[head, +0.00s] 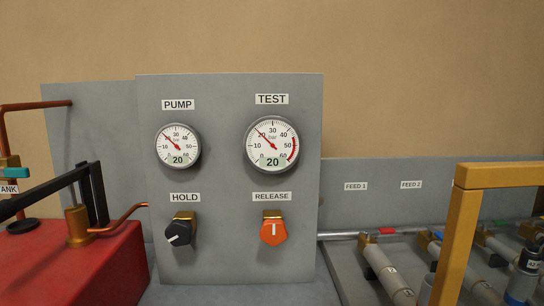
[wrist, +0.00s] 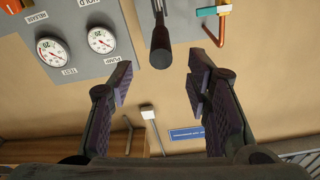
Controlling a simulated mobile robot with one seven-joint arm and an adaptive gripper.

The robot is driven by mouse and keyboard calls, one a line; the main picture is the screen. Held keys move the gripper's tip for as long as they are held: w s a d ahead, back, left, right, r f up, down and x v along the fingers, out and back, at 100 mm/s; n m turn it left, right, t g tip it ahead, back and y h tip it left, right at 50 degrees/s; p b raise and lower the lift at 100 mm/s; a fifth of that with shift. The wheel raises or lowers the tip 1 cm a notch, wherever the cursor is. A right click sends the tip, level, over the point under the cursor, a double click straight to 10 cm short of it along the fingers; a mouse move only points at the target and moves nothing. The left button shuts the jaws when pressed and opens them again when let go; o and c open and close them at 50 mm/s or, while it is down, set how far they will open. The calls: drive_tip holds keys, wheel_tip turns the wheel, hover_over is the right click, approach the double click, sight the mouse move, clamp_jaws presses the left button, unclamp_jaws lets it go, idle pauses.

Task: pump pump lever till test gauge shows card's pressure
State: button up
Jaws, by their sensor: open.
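The test gauge (head: 271,140) on the grey panel reads 20 bar. The pump gauge (head: 178,146) beside it also reads 20. Both show upside down in the wrist view, the test gauge (wrist: 54,51) and the pump gauge (wrist: 101,39). The black pump lever (head: 45,191) slopes up to the right above the red pump body (head: 75,267); its left end is out of frame. In the wrist view a dark lever grip (wrist: 161,45) lies just beyond my open, empty gripper (wrist: 160,80), roughly centred between the fingertips. I see no pressure card.
The black hold knob (head: 180,231) and orange release knob (head: 273,230) sit below the gauges. A copper pipe (head: 122,218) leaves the pump. A yellow frame (head: 462,235) stands at right before several pipes and fittings. A blue sign (wrist: 187,133) shows on the wall.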

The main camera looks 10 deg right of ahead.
idle(0.9)
drive_tip(key=shift+g, duration=0.5)
drive_tip(key=w+b, duration=0.2)
drive_tip(key=w, duration=0.1)
drive_tip(key=w+b, duration=0.2)
drive_tip(key=w, duration=0.1)
drive_tip(key=w+r+b, duration=0.1)
drive_tip(key=w+b, duration=0.1)
drive_tip(key=shift+w+d+r+b, duration=0.1)
drive_tip(key=shift+w+d+b, duration=0.25)
drive_tip(key=shift+w+b, duration=0.05)
drive_tip(key=shift+c, duration=0.4)
clamp_jaws()
drive_tip(key=shift+r, duration=0.1)
